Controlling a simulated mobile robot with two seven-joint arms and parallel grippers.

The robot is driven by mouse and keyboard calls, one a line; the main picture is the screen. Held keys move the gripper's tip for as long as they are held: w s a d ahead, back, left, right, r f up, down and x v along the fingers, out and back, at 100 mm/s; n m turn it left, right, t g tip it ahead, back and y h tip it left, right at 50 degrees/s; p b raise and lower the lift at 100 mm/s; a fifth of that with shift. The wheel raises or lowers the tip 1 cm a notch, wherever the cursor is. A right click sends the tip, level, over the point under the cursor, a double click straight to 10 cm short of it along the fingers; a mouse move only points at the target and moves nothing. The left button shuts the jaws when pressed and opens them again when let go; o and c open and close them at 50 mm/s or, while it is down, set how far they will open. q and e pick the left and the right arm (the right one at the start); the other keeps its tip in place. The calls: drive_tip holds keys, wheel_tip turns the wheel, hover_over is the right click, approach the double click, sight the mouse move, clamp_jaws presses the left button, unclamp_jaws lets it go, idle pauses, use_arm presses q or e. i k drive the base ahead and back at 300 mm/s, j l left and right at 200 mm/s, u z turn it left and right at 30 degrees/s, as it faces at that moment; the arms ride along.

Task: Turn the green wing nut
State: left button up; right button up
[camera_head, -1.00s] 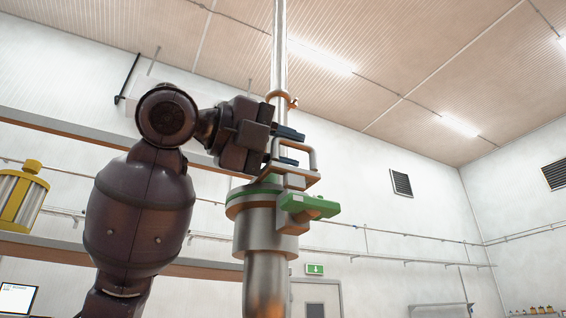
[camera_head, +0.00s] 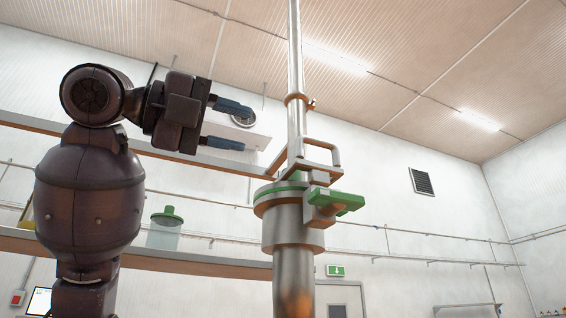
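The green wing nut (camera_head: 337,199) sits on the right side of a metal pipe flange (camera_head: 290,228), at mid-height in the head view. A green ring (camera_head: 279,190) runs around the flange's top. A bracket with a handle (camera_head: 324,152) stands just above the wing nut. My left gripper (camera_head: 248,126) is open and empty, its two dark blue fingers pointing right. It is to the left of the pipe and above the wing nut, apart from both. My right gripper is not in view.
The vertical pipe (camera_head: 296,70) runs up to the ceiling. A shelf (camera_head: 210,254) with a green-lidded jar (camera_head: 165,228) is behind my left arm. A white wall unit (camera_head: 243,127) is behind the gripper. The space right of the pipe looks clear.

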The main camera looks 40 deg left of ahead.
sight(329, 203)
drive_tip(key=k+l, duration=0.35)
drive_tip(key=l, duration=0.15)
drive_tip(key=k+l, duration=0.35)
drive_tip(key=l, duration=0.2)
